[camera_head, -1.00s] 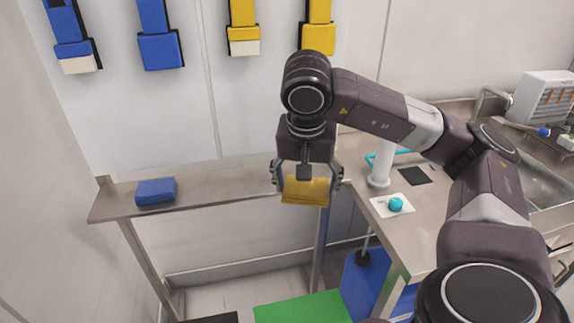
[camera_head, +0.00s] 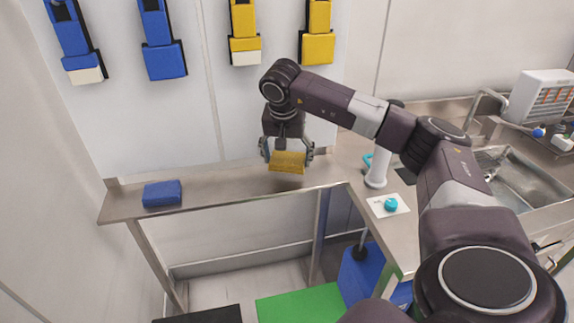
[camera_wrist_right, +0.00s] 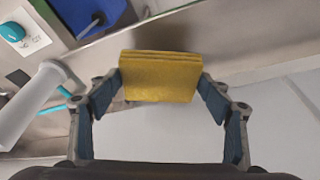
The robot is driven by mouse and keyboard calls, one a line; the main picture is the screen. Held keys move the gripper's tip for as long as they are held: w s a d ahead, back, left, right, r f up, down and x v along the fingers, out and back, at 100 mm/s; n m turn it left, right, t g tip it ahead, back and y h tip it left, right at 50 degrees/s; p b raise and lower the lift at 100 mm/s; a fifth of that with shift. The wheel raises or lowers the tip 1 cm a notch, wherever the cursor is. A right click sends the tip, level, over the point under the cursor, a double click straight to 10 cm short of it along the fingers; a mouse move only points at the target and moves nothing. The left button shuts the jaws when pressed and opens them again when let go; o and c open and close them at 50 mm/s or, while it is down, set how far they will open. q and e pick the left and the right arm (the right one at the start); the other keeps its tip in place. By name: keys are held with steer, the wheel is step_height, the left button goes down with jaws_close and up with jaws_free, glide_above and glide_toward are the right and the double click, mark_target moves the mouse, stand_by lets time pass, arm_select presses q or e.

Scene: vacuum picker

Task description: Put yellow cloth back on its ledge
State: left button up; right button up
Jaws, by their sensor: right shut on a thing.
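The folded yellow cloth (camera_head: 287,162) is held between the fingers of my right gripper (camera_head: 287,158), over the right part of the steel ledge (camera_head: 232,186). In the right wrist view the yellow cloth (camera_wrist_right: 159,77) is gripped at its two sides by the blue finger pads. I cannot tell whether the cloth touches the ledge or hangs just above it. A folded blue cloth (camera_head: 162,194) lies on the left part of the ledge. My left gripper does not show.
Blue and yellow pads hang on the wall behind, such as a blue one (camera_head: 165,60). A white cylinder (camera_head: 377,165) and a white card with a teal knob (camera_head: 391,205) are on the counter at right. The ledge between the two cloths is clear.

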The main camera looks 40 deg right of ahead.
mark_target(287, 161)
step_height(287, 161, down, 3)
steer(key=shift+s+f+p, duration=0.1)
steer(key=shift+f+p, duration=0.1)
steer(key=shift+p, duration=0.4)
steer(key=shift+w+f+p, duration=0.15)
steer(key=shift+w+p, duration=0.05)
steer(key=shift+p, duration=0.1)
steer(key=shift+d+f, duration=0.1)
steer(key=shift+f, duration=0.1)
steer(key=shift+f, duration=0.2)
steer(key=o, duration=1.1)
